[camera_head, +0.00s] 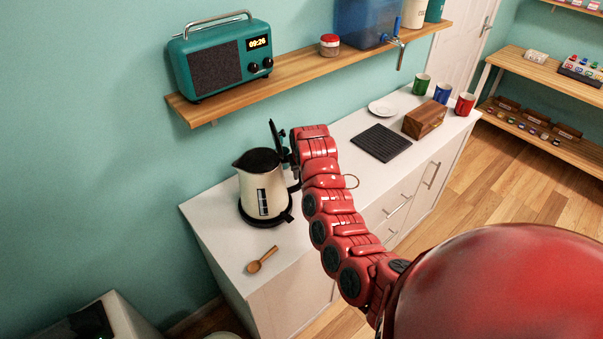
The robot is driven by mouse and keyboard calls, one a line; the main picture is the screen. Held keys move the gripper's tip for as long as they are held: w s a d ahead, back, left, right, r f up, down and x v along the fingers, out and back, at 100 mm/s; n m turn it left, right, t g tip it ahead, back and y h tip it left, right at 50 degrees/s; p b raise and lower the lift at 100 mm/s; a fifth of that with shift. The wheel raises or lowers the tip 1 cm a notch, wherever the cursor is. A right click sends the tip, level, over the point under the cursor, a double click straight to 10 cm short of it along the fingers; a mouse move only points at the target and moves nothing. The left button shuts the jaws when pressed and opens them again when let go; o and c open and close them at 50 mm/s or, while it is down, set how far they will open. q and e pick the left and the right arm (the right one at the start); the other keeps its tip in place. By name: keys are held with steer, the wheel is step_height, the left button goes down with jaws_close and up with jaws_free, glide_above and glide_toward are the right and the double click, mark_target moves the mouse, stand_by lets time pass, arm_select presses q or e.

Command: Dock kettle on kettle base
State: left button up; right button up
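A cream kettle (262,195) with a black lid and a dark level window stands upright on the white counter, at the left in the head view. Its black handle is on its right side, partly hidden by my gripper. The black round kettle base (266,221) shows around the kettle's bottom edge. The kettle looks seated on it, but a small gap cannot be ruled out.
A black mat (381,143), wooden block (424,119), white plate (382,107) and several mugs are farther right. A shelf (290,72) with a teal radio (222,60) hangs above.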

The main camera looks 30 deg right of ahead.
steer(key=shift+o, duration=0.7)
steer(key=shift+r, duration=0.1)
steer(key=shift+s, duration=0.1)
steer(key=shift+a+r+p, duration=0.1)
steer(key=shift+r+p, duration=0.2)
steer(key=shift+r, duration=0.2)
steer(key=p+v, duration=0.2)
steer(key=v, duration=0.8)
steer(key=shift+s+p, duration=0.15)
steer(key=shift+p, duration=0.2)
steer(key=shift+f, duration=0.15)
